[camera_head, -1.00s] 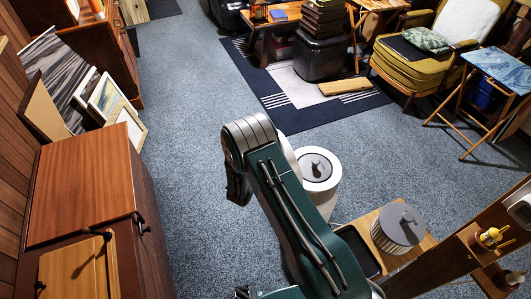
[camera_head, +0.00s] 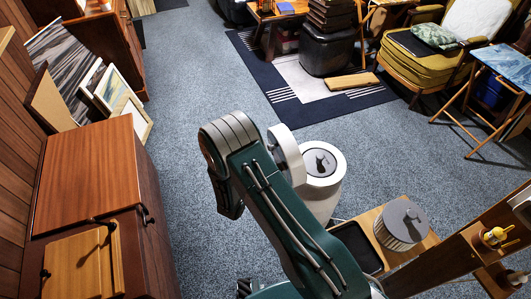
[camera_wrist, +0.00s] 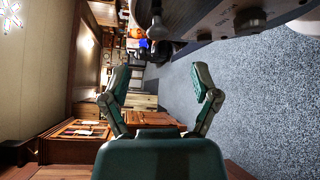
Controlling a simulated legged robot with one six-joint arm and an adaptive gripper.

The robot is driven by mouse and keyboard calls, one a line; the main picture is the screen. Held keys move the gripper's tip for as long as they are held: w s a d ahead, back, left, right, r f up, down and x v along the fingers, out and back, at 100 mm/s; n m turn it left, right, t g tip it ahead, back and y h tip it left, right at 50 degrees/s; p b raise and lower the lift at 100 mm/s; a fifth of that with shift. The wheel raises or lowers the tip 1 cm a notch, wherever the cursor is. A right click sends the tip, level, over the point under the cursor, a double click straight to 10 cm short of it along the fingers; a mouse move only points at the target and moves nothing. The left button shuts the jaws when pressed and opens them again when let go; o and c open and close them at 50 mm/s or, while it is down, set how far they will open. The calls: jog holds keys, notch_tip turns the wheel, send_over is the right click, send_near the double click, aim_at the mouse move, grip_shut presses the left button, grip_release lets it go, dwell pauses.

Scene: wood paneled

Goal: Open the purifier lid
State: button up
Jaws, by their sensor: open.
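A white cylinder (camera_head: 324,190) stands on the carpet just right of my arm in the head view, likely the purifier. Its round dark lid (camera_head: 320,162) with a small black knob lies flat on top. My arm partly covers its left side. Neither cylinder can be clearly made out there, and the fingertips are hidden in the head view.
A wooden cabinet (camera_head: 88,177) stands at left, with framed pictures (camera_head: 115,95) leaning behind it. A wooden shelf post (camera_head: 455,240) rises at the lower right. Open carpet (camera_head: 195,95) lies between cabinet and rug. The wrist view appears sideways, with dark furniture (camera_wrist: 225,20) near the top.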

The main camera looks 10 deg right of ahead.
jog(key=v, duration=0.4)
dwell(0.4)
jog(key=s+d+r+m+g+h, duration=0.2)
jog(key=s+d+r+m+g, duration=0.35)
jog(key=r, duration=0.55)
jog(key=s+d+r+m+g+h, duration=0.1)
jog(key=s+d+r+m+g, duration=0.1)
jog(key=d+r+m+g, duration=0.55)
jog(key=s+r+m+t+y, duration=0.1)
jog(key=s+r+t+y, duration=0.3)
jog(key=s+r+y, duration=0.8)
jog(key=s+r, duration=0.5)
jog(key=s, duration=0.1)
jog(key=shift+s+a+m, duration=0.3)
jog(key=shift+a+m, duration=0.05)
jog(key=shift+m, duration=0.05)
